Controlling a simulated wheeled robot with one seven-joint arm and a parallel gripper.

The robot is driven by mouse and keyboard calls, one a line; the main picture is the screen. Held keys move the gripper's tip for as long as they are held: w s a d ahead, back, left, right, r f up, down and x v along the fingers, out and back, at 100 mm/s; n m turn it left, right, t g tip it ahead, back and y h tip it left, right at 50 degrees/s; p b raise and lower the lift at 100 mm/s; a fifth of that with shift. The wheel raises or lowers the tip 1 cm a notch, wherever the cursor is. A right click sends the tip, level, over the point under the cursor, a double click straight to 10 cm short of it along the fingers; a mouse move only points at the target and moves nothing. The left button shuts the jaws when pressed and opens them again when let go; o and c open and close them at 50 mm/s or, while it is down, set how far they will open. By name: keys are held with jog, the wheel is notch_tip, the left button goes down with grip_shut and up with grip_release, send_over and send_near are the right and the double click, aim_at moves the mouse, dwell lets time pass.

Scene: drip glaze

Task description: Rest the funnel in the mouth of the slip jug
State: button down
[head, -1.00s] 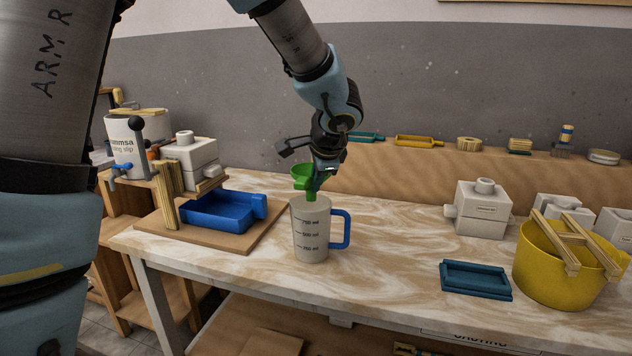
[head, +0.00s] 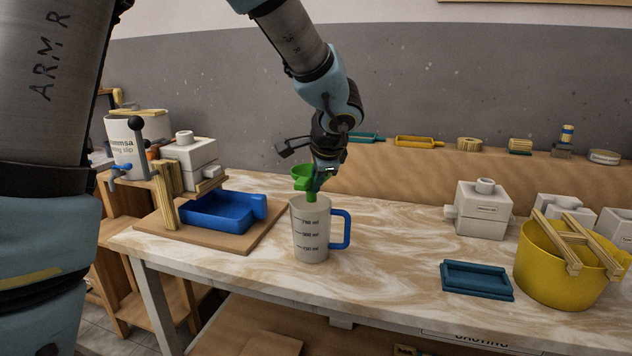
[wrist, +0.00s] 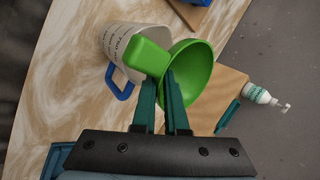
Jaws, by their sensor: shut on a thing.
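The slip jug (head: 312,242) is a pale measuring jug with dark volume marks and a blue handle on its right. It stands upright on the marbled table; it also shows in the wrist view (wrist: 118,42). In the wrist view the funnel (wrist: 196,82) is held between the fingers. My gripper (wrist: 165,85) is shut on the funnel's side; the gripper (head: 324,178) is just right of it in the head view. Whether the spout tip is inside the rim I cannot tell.
A blue tray (head: 222,212) lies on a wooden board at left, beside a white mould (head: 190,160). A teal tray (head: 476,279), a yellow bucket (head: 555,275) and another white mould (head: 482,212) stand at right.

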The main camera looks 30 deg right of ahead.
jog(key=shift+f+b, duration=2.8)
jog(key=shift+b, duration=0.2)
dwell(0.9)
jog(key=shift+s+a+f+b, duration=0.1)
jog(key=shift+f+b, duration=0.4)
jog(key=shift+f, duration=0.15)
jog(key=c, duration=1.1)
grip_release()
jog(key=shift+f, duration=0.1)
jog(key=p+v, duration=0.3)
jog(key=v, duration=0.4)
jog(key=shift+r, duration=0.3)
jog(key=v, duration=1)
jog(key=shift+s+r, duration=0.2)
jog(key=shift+r, duration=0.1)
